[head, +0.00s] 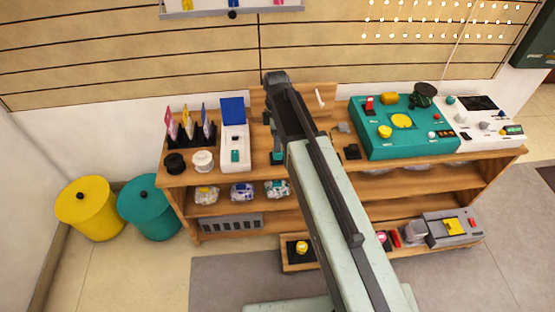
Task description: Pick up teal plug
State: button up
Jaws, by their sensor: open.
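My arm reaches up over the wooden workbench (325,170). My gripper (272,132) hangs above the bench top left of the arm's end, largely hidden by the arm. Its jaws are open. A small teal piece (277,158) shows directly below it at bench level; I cannot tell whether it is the teal plug or touches the jaws. Another small teal piece (235,156) lies in the white case with the blue lid, left of my gripper and apart from it.
A teal control box (405,145) and a white panel (485,132) stand at the right. A black rack with coloured cards (190,137) and black and white spools stand at the left. Lower shelves hold bags. Yellow (90,210) and teal (150,212) bins stand on the floor.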

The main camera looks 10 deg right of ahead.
aim_at(278, 155)
jog(key=f+b, duration=0.7)
jog(key=f, duration=0.1)
jog(key=shift+w+d+b, duration=0.15)
jog(key=shift+d+b, duration=0.1)
jog(key=shift+b, duration=0.15)
jog(key=shift+r, duration=0.15)
jog(key=shift+c, duration=0.6)
grip_shut()
jog(key=shift+r+p, duration=0.2)
jog(key=shift+p, duration=0.15)
